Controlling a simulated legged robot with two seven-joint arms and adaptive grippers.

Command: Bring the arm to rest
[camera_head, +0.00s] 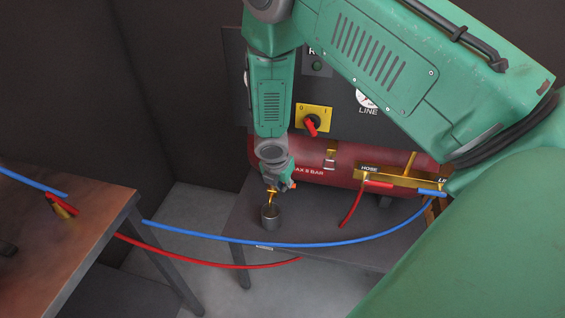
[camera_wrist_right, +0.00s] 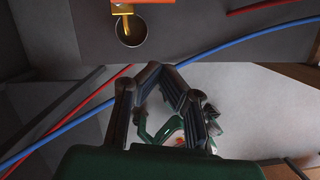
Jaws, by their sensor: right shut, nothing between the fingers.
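My right arm (camera_head: 270,90) comes in from the right, bends at the top and hangs down in front of the red tank. Its gripper (camera_head: 280,176) is small in the head view, above a metal cup (camera_head: 270,218) and close to a brass outlet (camera_head: 272,195). I cannot tell there whether it touches the outlet. In the right wrist view the dark fingers of the gripper (camera_wrist_right: 157,70) meet at their tips, with nothing held. The cup (camera_wrist_right: 131,34) and the brass outlet (camera_wrist_right: 126,24) show beyond them, near the top edge. My left gripper is not in view.
The red tank (camera_head: 325,174) sits on a dark stand behind the arm. A panel carries a red switch (camera_head: 311,126). A blue hose (camera_head: 290,245) and a red hose (camera_head: 220,264) hang across the gap to a brown-topped table (camera_head: 70,225) on the left.

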